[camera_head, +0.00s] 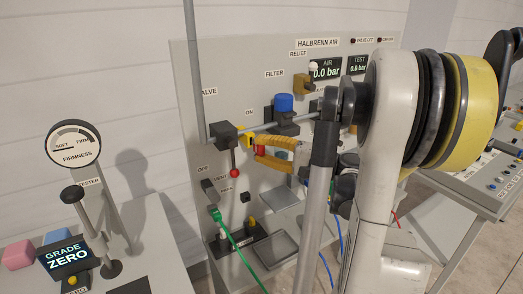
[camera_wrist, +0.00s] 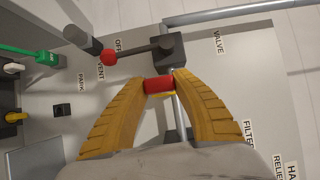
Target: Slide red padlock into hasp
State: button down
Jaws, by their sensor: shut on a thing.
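My gripper (camera_head: 262,147) has yellow ribbed fingers and is shut on the red padlock (camera_head: 259,152), close in front of the panel. In the wrist view the padlock's red body (camera_wrist: 159,85) lies between the two fingertips. Its shackle is not clear to see. A small yellow piece (camera_head: 247,136), perhaps the hasp, sits beside the dark valve block (camera_head: 224,132), just left of the fingertips. Whether the padlock touches it or passes through it I cannot tell. The valve block (camera_wrist: 171,47) lies just beyond the fingertips in the wrist view.
A valve lever with a red ball (camera_head: 234,173) hangs below the block. A grey pipe (camera_head: 190,70) rises from it. The blue-capped filter (camera_head: 284,103) and yellow relief fitting (camera_head: 304,85) are right of it. A green-plugged cable (camera_head: 215,216) hangs below. The tester bench (camera_head: 150,245) is left.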

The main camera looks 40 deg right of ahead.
jog(key=shift+w+d, duration=0.2)
jog(key=shift+w, duration=0.85)
jog(key=c, duration=1)
grip_release()
jog(key=shift+w, duration=0.1)
jog(key=v, duration=1.2)
